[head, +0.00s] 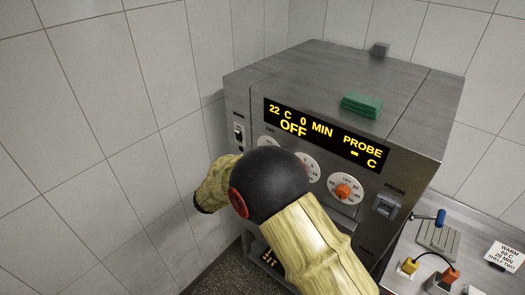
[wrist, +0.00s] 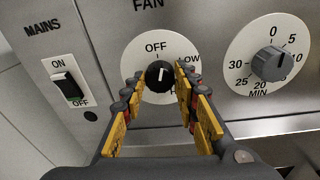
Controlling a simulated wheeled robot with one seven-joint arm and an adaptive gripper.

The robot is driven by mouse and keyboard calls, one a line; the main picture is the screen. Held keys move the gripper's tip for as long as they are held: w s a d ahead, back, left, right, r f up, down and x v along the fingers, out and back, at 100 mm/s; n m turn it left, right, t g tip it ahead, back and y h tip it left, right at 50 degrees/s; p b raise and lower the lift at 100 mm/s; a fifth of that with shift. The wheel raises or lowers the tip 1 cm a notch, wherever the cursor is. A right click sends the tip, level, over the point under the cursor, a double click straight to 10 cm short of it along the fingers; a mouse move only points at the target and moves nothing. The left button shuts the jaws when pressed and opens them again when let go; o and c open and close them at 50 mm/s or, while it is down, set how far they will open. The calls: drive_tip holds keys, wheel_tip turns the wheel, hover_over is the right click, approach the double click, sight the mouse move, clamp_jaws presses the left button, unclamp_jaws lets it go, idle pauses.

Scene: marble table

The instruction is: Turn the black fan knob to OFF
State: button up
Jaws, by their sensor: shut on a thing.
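The black fan knob (wrist: 158,77) sits on a white dial (wrist: 133,54) marked OFF, LOW and a partly covered H label. Its white pointer line stands nearly upright, toward OFF. My gripper (wrist: 161,73) has its yellow-padded fingers on either side of the knob and is shut on it. In the head view my arm hides the gripper and the knob; only the upper edge of the fan dial shows. The oven display (head: 320,135) reads 22 C, 0 MIN, OFF, and PROBE with a dash.
Left of the fan dial is the mains switch (wrist: 67,86). To the right is a grey timer knob (wrist: 271,64). An orange knob (head: 343,191) is on the panel, and a green cloth (head: 361,104) lies on the oven top. A side table (head: 408,258) holds small items.

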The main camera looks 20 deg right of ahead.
drive_tip(key=shift+r+n+p, duration=0.1)
drive_tip(key=shift+n+p, duration=1.15)
drive_tip(key=shift+n, duration=0.25)
drive_tip(key=shift+w, duration=0.1)
drive_tip(key=o, duration=1.1)
drive_tip(key=shift+o, duration=0.3)
drive_tip(key=shift+a, duration=0.1)
drive_tip(key=v, duration=1.2)
drive_tip(key=shift+w, duration=0.1)
